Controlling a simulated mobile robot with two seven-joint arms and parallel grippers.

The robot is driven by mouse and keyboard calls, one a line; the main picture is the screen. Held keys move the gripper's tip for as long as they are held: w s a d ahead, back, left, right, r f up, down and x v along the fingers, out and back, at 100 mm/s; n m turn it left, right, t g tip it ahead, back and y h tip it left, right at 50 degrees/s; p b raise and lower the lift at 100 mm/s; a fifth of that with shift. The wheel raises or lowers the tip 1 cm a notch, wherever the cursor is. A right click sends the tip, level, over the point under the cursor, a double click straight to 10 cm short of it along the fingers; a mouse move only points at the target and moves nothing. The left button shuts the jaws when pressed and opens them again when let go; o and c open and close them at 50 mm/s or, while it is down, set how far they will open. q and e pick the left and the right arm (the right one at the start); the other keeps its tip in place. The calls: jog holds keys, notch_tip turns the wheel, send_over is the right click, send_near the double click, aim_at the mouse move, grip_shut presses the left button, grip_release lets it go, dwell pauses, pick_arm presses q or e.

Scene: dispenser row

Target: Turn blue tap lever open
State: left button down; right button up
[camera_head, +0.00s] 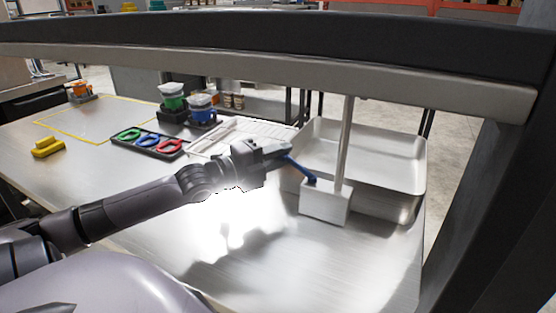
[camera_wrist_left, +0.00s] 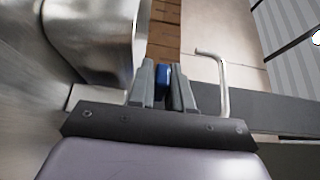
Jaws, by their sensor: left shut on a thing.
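The blue tap lever (camera_head: 302,171) slants up and left from the pale tap block (camera_head: 325,204), which has an upright metal post (camera_head: 346,140). My left gripper (camera_head: 285,150) is at the lever's upper end. In the left wrist view, my left gripper (camera_wrist_left: 163,72) has its two fingers on either side of the blue lever (camera_wrist_left: 163,82), shut on it. Most of the lever is hidden there by the fingers. A bent metal tube (camera_wrist_left: 223,80) stands to the right of the fingers. My right gripper is not in view.
A metal basin (camera_head: 395,155) stands right behind the tap block. A white rack (camera_head: 225,133), a black tray (camera_head: 150,143) with coloured handles and a yellow block (camera_head: 47,147) lie to the left. A dark overhead beam (camera_head: 280,35) crosses above. The front steel surface is clear.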

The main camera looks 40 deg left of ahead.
pick_arm(q)
jog(key=shift+w+f+m+g+h+b, duration=0.1)
jog(key=shift+w+m+g+h+b, duration=0.25)
jog(key=shift+m+h+b, duration=0.45)
jog(key=shift+w+h, duration=0.1)
jog(key=shift+h, duration=0.2)
jog(key=c, duration=1.1)
grip_release()
jog(key=shift+a+p, duration=0.1)
jog(key=shift+p, duration=0.25)
jog(key=shift+p+v, duration=2.3)
jog(key=shift+v, duration=1.25)
